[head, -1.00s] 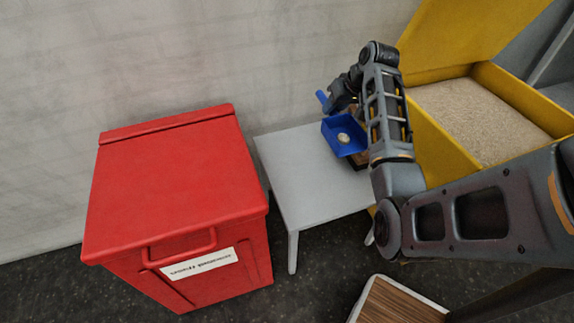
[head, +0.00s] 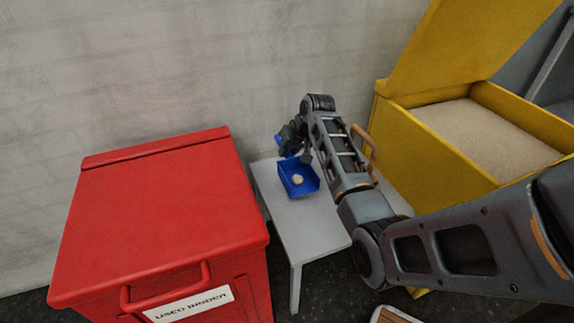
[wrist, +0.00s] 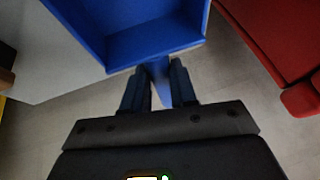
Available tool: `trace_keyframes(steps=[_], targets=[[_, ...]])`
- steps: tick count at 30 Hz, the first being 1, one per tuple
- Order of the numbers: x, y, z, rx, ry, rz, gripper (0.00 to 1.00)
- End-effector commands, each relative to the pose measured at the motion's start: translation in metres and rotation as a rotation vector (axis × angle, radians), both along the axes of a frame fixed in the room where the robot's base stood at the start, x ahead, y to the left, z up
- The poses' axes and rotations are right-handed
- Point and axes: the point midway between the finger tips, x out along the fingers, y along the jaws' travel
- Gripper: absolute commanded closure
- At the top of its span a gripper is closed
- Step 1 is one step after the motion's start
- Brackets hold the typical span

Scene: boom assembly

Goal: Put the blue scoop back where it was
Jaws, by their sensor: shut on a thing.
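The blue scoop (head: 298,184) appears above or on the back left part of the small grey table (head: 311,238). I cannot tell if it touches the tabletop. A small pale lump of material lies in its pan. My gripper (head: 290,143) is at the scoop's far side, partly hidden behind my arm in the head view. In the wrist view my gripper (wrist: 160,86) is shut on the scoop's handle, with the open blue pan (wrist: 150,42) beyond the fingers.
A lidded red bin (head: 165,220) labelled "USED BINDER" stands left of the table. An open yellow box (head: 440,145) filled with pale grains stands to the right. A brown wooden handle (head: 369,148) shows behind my arm. A pale wall closes off the back.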

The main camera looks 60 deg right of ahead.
Motion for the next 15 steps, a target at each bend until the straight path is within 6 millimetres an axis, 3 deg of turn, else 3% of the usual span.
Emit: trace_keyframes(steps=[5, 12, 15], targets=[[0.006, 0.002, -0.007, 0.000, -0.001, -0.001, 1.00], [0.006, 0.002, -0.040, 0.000, 0.000, -0.001, 1.00], [0.006, 0.002, -0.044, 0.000, -0.001, -0.001, 1.00]])
